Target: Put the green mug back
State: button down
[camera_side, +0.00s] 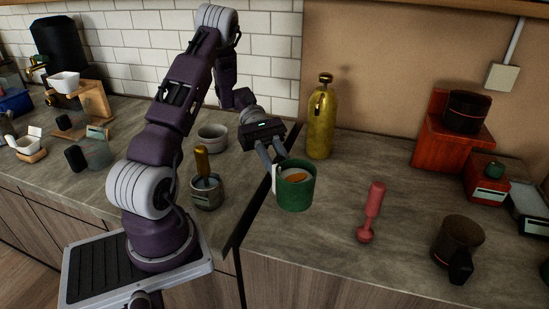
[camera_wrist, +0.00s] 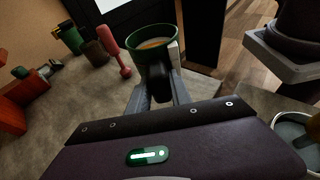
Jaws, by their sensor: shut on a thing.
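The green mug (camera_side: 296,196) is upright near the front left of the right-hand counter, with orange-brown liquid inside. My gripper (camera_side: 273,166) reaches it from the upper left and is shut on it. The wrist view shows the green mug (camera_wrist: 147,66) just beyond the fingers, with a dark handle between the fingers of my gripper (camera_wrist: 158,92). A white patch shows on the mug's side. I cannot tell whether its base touches the counter.
A yellow bottle (camera_side: 320,125) stands behind the mug. A pink tool (camera_side: 372,209) and a dark brown mug (camera_side: 458,243) are to the right. A red stand (camera_side: 437,137) is further back. A grey pot (camera_side: 206,194) stands left of the dark gap between counters.

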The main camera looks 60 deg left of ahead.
jog(key=shift+f, duration=3)
jog(key=shift+f, duration=0.55)
jog(key=c, duration=1.1)
grip_release()
jog(key=shift+a, duration=0.1)
jog(key=v, duration=0.7)
